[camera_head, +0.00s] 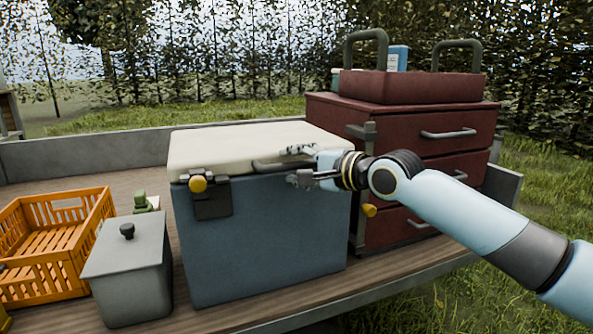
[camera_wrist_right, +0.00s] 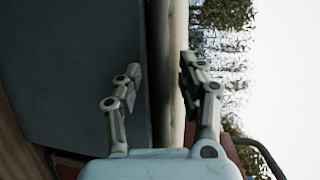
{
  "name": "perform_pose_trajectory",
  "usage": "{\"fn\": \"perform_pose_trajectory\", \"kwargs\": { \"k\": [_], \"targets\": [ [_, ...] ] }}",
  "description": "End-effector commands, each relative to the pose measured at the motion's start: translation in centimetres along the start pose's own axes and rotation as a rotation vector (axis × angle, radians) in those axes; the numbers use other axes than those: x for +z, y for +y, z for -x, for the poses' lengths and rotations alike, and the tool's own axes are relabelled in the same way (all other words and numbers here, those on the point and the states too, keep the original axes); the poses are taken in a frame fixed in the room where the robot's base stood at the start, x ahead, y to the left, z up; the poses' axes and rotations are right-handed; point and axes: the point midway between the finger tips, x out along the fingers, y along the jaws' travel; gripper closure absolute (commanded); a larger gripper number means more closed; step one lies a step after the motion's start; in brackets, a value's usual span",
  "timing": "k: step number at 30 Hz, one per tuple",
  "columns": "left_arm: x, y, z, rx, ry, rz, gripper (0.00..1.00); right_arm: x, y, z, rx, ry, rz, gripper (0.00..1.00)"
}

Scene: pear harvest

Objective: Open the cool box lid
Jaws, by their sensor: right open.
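The cool box (camera_head: 260,250) has a blue-grey body and stands on the wooden trailer bed. Its cream lid (camera_head: 235,143) lies flat and closed on top. A dark handle bar (camera_head: 266,166) runs along the lid's front edge, and a yellow-knobbed latch (camera_head: 198,184) sits at the front left. My right gripper (camera_head: 294,165) is open at the lid's front right edge, its fingers one above the other around the handle's right part. In the right wrist view the open fingers (camera_wrist_right: 160,82) straddle the lid's edge (camera_wrist_right: 178,40); contact cannot be told. My left gripper is out of view.
A dark red drawer cabinet (camera_head: 460,150) with a red tool tray (camera_head: 410,87) on top stands close to the box's right. A grey lidded bin (camera_head: 130,275) and an orange crate (camera_head: 45,262) stand to the left. Above the lid is free room.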

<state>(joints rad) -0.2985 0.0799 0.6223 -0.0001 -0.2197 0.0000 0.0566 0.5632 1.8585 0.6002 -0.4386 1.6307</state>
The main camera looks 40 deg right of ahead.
Motion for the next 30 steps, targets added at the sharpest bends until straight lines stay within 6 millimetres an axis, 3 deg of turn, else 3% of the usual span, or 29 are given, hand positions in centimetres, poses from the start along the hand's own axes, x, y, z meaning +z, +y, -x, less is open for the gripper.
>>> {"fn": "perform_pose_trajectory", "kwargs": {
  "k": [4,13,30],
  "targets": [
    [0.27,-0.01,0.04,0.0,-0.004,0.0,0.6,0.0,-0.03,0.02,0.0,0.0,0.0,0.61],
    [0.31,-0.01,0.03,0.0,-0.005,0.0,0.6,0.0,0.0,0.04,0.0,0.0,-0.001,1.0],
    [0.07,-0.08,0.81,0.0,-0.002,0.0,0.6,-0.01,-0.53,0.12,0.01,0.002,-0.003,1.0]
  ]
}}
